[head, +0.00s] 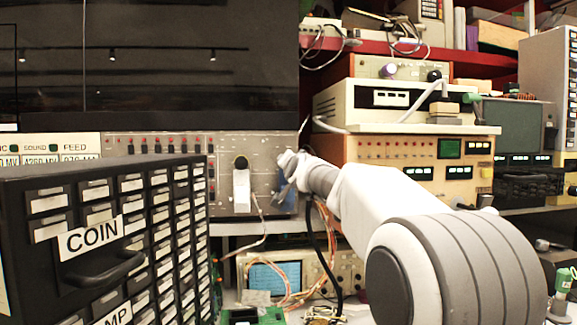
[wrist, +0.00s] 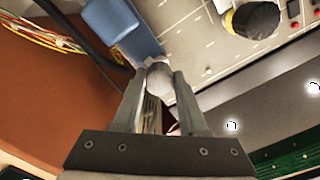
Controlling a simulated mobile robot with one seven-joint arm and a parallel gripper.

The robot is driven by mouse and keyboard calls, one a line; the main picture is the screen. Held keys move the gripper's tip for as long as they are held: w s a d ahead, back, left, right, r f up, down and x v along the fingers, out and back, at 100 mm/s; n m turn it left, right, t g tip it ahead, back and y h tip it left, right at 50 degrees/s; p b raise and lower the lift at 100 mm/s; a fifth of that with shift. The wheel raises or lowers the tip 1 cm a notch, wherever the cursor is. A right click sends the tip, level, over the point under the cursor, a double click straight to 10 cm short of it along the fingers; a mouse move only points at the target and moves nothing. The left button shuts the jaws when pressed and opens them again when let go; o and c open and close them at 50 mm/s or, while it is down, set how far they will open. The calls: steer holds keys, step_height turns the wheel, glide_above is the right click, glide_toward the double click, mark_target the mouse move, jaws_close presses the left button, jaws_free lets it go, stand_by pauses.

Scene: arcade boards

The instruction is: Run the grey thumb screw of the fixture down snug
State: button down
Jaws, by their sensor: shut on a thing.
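My gripper (wrist: 160,84) is shut on a small rounded grey piece, the thumb screw (wrist: 159,72), which sits between its two fingertips in the wrist view. A blue block, seemingly part of the fixture (wrist: 127,33), is just beyond the fingertips, against the light grey panel. In the head view my gripper (head: 288,166) is at the right end of that panel, in front of the blue block (head: 288,198). The fingers cover the screw there. How far the screw is run down cannot be told.
The grey panel (head: 135,165) carries switches and a black knob (head: 240,163) over a white block, left of my gripper. Loose cables (head: 322,240) hang below. A black drawer cabinet (head: 110,235) fills the left front. Orange equipment (head: 385,155) stands at right.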

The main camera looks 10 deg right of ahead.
steer(key=shift+f+m, duration=0.35)
steer(key=shift+m, duration=0.55)
steer(key=c, duration=0.8)
jaws_free()
steer(key=o, duration=0.4)
steer(key=shift+s+r, duration=0.1)
steer(key=shift+r, duration=0.1)
steer(key=shift+c, duration=0.2)
steer(key=shift+r, duration=0.1)
steer(key=shift+s, duration=0.15)
steer(key=s+b, duration=0.4)
steer(key=s, duration=1.3)
